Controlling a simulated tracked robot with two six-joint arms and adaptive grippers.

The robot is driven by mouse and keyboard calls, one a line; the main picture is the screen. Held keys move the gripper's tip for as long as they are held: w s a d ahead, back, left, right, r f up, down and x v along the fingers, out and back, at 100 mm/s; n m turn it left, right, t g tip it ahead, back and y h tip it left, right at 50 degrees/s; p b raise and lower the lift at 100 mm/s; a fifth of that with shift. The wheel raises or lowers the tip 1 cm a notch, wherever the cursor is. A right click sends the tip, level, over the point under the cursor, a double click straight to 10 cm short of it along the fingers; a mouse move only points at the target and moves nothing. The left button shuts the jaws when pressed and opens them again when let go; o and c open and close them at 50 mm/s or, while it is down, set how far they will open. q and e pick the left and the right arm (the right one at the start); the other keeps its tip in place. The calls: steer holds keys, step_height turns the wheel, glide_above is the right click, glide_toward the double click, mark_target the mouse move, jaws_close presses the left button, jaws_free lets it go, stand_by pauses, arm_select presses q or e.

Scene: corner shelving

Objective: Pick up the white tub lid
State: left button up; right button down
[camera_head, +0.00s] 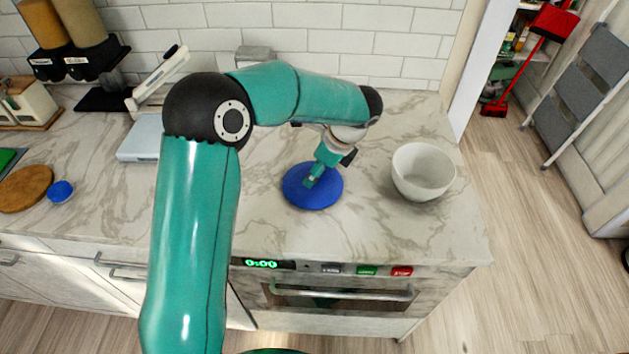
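I cannot make out a white tub lid in the head view. A round blue disc (327,195) lies flat on the marble counter. My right gripper is not in view.
A round wooden board (26,188) and a small blue round item (60,191) lie at the far left. A pale scale-like box (141,138) sits behind my arm. The counter (370,235) is clear in front of the disc, above the oven (340,292).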

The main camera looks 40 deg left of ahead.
arm_select(q)
steer(key=shift+a+f, duration=0.2)
steer(key=shift+f, duration=0.4)
jaws_close()
steer(key=shift+r, duration=0.15)
